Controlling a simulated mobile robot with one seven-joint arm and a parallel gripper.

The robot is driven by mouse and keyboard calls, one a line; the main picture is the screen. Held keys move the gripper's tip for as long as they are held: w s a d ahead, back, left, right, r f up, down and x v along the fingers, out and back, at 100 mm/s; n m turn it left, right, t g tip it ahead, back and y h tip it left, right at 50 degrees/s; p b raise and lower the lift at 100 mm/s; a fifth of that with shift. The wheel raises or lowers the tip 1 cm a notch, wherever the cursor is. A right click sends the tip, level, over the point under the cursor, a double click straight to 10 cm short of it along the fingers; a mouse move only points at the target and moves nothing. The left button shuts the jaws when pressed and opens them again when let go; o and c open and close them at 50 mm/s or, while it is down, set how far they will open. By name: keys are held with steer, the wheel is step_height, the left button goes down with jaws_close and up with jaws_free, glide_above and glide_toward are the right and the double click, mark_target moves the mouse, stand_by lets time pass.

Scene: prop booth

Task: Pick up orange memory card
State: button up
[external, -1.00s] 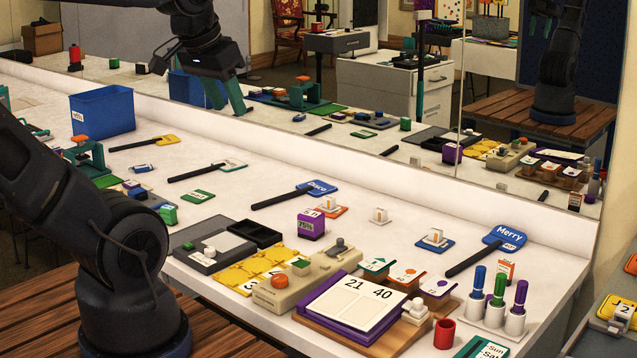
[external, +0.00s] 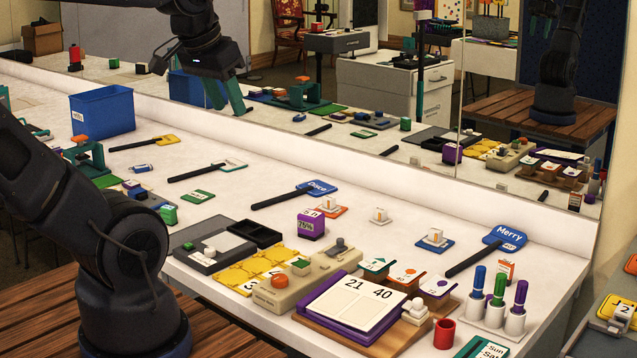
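An orange card (external: 407,275) with a small white mark stands on a low stand at the right front of the white table. It sits between a teal card (external: 376,265) and a purple card (external: 438,287). It looks like the orange memory card, but its print is too small to read. My gripper (external: 229,107) has teal fingers and is high at the upper left, far from the orange card.
A purple-edged flip board (external: 356,305) is in front of the cards. White holders with blue, green and purple pens (external: 498,292) stand to the right, and a red cup (external: 444,333) in front. A mirror wall (external: 330,160) borders the table's back.

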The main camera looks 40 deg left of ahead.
steer(key=w+d+r+n+g+h, duration=0.1)
steer(key=w+d+n, duration=0.15)
steer(key=w, duration=0.45)
steer(key=w+d+n+g+h, duration=0.1)
steer(key=w+d+n, duration=0.15)
steer(key=w, duration=0.55)
steer(key=n+g+h, duration=0.1)
steer(key=n+g, duration=0.2)
steer(key=n, duration=0.9)
glide_above(502, 259)
steer(key=a, duration=0.2)
step_height(502, 259, down, 32)
steer(key=x, duration=1)
steer(key=shift+d, duration=0.1)
steer(key=shift+c, duration=0.2)
jaws_close()
